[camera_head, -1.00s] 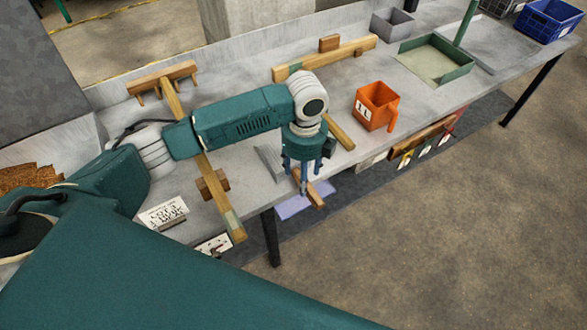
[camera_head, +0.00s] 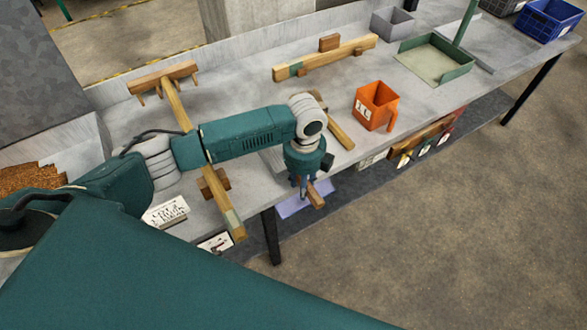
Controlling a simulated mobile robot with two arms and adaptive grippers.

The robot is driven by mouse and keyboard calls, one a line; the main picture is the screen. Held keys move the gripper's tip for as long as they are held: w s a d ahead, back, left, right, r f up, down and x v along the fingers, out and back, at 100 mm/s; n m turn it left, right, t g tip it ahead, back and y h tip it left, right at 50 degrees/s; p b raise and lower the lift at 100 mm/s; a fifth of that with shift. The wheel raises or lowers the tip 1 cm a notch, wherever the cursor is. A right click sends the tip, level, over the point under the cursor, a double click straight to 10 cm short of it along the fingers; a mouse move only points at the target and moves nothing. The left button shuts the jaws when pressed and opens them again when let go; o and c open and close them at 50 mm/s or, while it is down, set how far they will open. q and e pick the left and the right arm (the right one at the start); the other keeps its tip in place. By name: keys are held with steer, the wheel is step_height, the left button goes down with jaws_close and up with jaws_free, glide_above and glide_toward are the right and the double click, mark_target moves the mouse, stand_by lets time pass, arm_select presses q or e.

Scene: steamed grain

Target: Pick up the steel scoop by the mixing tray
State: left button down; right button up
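The steel scoop shows a grey metal part (camera_head: 272,159), mostly hidden behind my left arm, and a short wooden handle (camera_head: 317,197) that sticks out past the table's front edge. My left gripper (camera_head: 307,187) points down at this handle, with a finger beside it. The wrist hides part of the fingers, so I cannot tell whether they grip it. Which container is the mixing tray is unclear; a shallow green tray (camera_head: 461,75) stands at the back right. My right gripper is not in view.
A wooden rake (camera_head: 222,193) lies left of the gripper, partly under my arm. Another wooden handle (camera_head: 340,132) and an orange jug (camera_head: 374,107) are to the right. Grain (camera_head: 28,178) lies at far left. A wooden bar (camera_head: 330,57) lies at the back.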

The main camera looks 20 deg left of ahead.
arm_select(q)
steer(key=shift+w+r, duration=0.1)
steer(key=shift+r, duration=0.05)
step_height(320, 180, up, 20)
steer(key=b, duration=0.1)
stand_by(0.5)
steer(key=c, duration=1.9)
jaws_free()
steer(key=shift+c, duration=0.2)
jaws_close()
